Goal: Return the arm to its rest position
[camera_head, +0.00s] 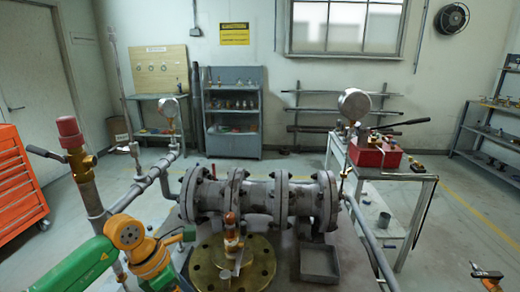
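My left arm, green with orange joints, comes in from the lower left. Its wrist end, with what looks like the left gripper (176,240), is at the left of the brass flange; its fingers are too small to make out. A small brass and red valve (231,236) stands upright on the round brass flange (205,268), in front of the grey flanged pipe (260,198). A dark part with orange bits at the lower right edge looks like my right gripper (487,275). It is well away from the pipe, and its fingers are not clear.
An upright pipe with a red cap and lever (70,140) stands close beside my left arm. A grey open tray (320,264) is right of the flange. A metal table (425,185) holds a red box (375,153). An orange tool cabinet (18,180) is far left.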

